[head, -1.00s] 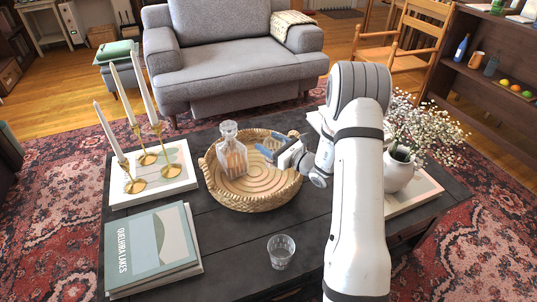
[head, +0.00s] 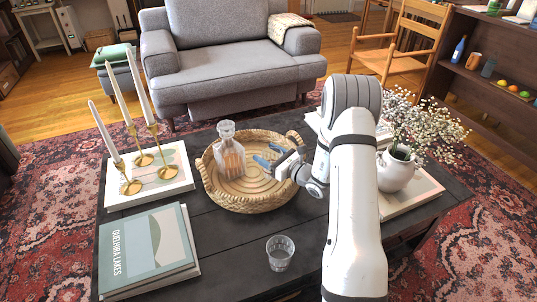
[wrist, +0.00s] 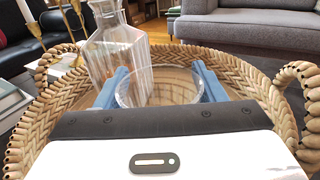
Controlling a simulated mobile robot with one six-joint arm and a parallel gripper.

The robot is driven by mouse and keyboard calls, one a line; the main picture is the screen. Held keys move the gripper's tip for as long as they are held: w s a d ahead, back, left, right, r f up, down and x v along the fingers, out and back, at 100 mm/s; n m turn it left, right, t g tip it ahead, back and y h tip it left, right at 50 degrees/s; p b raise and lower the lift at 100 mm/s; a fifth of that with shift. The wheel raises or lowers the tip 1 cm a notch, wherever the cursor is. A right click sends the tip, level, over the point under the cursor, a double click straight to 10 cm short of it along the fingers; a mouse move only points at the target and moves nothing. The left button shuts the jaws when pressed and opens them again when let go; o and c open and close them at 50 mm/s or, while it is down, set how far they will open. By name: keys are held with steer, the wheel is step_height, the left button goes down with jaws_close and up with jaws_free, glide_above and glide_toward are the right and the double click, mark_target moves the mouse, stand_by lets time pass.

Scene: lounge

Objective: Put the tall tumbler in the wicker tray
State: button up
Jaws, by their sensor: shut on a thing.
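The wicker tray (head: 240,205) is round and woven, with looped handles, and sits on the dark coffee table. My gripper (head: 268,158) is over the tray's right half, right of a glass decanter. In the wrist view, its blue fingers (wrist: 160,88) are shut on a clear round glass, the tumbler (wrist: 160,76), from both sides. The tumbler's rim shows, and the tray's woven floor is seen through it. Its lower part is hidden behind my gripper, so I cannot tell whether its base touches the tray. In the head view the tumbler is hard to make out.
The stoppered decanter (head: 229,158) stands in the tray's left half, close to my left finger in the wrist view. Another clear glass (head: 280,253) stands on the table in front. Candlesticks (head: 143,158), books (head: 147,250) and a white flower vase (head: 398,172) stand around the tray.

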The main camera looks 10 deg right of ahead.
steer(key=o, duration=1.5)
